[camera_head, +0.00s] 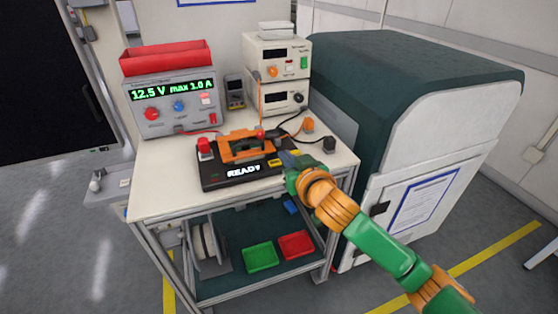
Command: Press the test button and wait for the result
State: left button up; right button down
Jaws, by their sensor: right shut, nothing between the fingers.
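A small yellow patch (275,163) is at the right end. My right gripper (287,160) is shut and empty at the fixture's right end; whether it touches anything is not clear. My left gripper is not in view.
A power supply (171,101) showing 12.5 V, with a red bin (165,58) on top, stands back left. Stacked instruments (278,73) stand behind the fixture. Green (261,256) and red (296,244) trays lie on the lower shelf. A large cabinet (405,100) stands right.

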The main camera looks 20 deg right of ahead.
aim_at(271, 152)
jog(key=x, duration=0.5)
jog(key=shift+w+a, duration=0.15)
jog(key=shift+w, duration=0.3)
notch_tip(271, 152, down, 4)
jog(key=shift+r, duration=0.1)
jog(key=shift+f, duration=0.25)
